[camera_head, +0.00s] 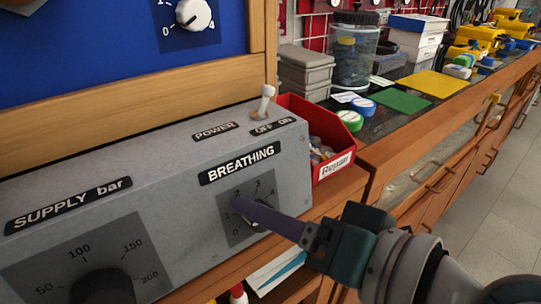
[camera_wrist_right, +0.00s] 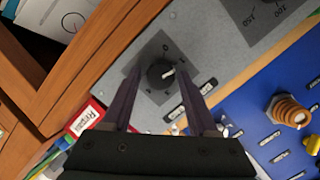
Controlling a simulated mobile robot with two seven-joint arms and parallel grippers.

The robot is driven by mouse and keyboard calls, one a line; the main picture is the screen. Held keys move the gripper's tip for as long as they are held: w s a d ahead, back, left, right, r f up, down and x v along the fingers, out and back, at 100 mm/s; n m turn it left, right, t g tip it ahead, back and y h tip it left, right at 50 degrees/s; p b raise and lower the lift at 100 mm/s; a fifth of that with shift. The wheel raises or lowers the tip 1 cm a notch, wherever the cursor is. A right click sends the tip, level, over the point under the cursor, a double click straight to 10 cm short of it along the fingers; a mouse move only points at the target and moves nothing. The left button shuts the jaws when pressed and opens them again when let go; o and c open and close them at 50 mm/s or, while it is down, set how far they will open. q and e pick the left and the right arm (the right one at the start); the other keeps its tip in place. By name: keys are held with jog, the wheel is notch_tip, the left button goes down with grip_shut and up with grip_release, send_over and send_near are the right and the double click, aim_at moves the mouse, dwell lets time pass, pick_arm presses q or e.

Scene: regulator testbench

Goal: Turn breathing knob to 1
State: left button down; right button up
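The breathing knob is a small black knob (camera_head: 258,228) with a white mark, on a grey dial plate under the BREATHING label (camera_head: 239,163). In the head view the finger of my right gripper (camera_head: 243,209) covers most of it. In the right wrist view the knob (camera_wrist_right: 160,74) lies between the two purple fingers of the right gripper (camera_wrist_right: 159,77), which are spread with a gap on each side. Its white mark points to the right in that view; the number it points at cannot be read. My left gripper is not in view.
The grey panel also carries a large supply knob (camera_head: 102,287) at the lower left and a white power switch (camera_head: 264,102) on top. A blue board (camera_head: 110,45) with another dial is at the back.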

jog(key=shift+o, duration=0.9)
jog(key=v, duration=1)
